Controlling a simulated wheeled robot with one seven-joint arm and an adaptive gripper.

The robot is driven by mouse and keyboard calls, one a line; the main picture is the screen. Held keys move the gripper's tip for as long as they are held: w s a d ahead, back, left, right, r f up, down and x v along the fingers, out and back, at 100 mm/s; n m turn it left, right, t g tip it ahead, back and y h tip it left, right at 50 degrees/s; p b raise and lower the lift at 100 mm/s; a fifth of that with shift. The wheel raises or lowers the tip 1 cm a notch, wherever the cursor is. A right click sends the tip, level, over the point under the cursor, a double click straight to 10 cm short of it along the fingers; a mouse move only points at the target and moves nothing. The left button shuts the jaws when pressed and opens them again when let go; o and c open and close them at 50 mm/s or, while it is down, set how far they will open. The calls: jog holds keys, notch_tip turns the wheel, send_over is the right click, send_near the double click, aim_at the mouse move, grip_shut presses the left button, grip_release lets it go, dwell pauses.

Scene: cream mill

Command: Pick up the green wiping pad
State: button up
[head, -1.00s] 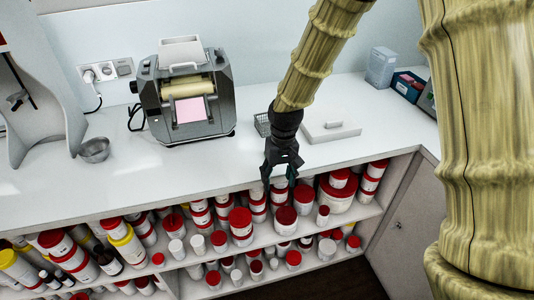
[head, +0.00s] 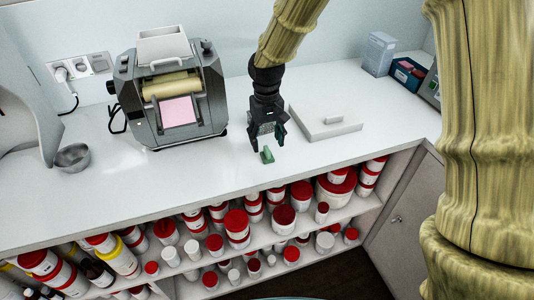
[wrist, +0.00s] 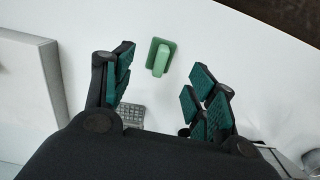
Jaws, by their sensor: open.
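The green wiping pad (head: 267,155) lies on the white counter close to its front edge. It has a raised green grip on a flat base. In the wrist view the pad (wrist: 161,57) sits between and beyond the two fingers, not touching either. My gripper (head: 268,140) is open and empty, just behind the pad in the head view. In the wrist view my gripper (wrist: 163,88) shows its green-padded fingers wide apart.
A white flat slab with a handle (head: 325,121) lies right of my gripper. A roller mill (head: 172,90) stands to the left. Shelves of red-lidded jars (head: 237,222) are below the counter.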

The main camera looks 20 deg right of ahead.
aim_at(267, 149)
jog(key=shift+s+f, duration=0.15)
jog(key=shift+s, duration=0.05)
jog(key=shift+f+p, duration=0.85)
jog(key=shift+f, duration=1.65)
jog(key=shift+w, duration=0.1)
jog(key=shift+c, duration=0.5)
jog(key=c, duration=0.8)
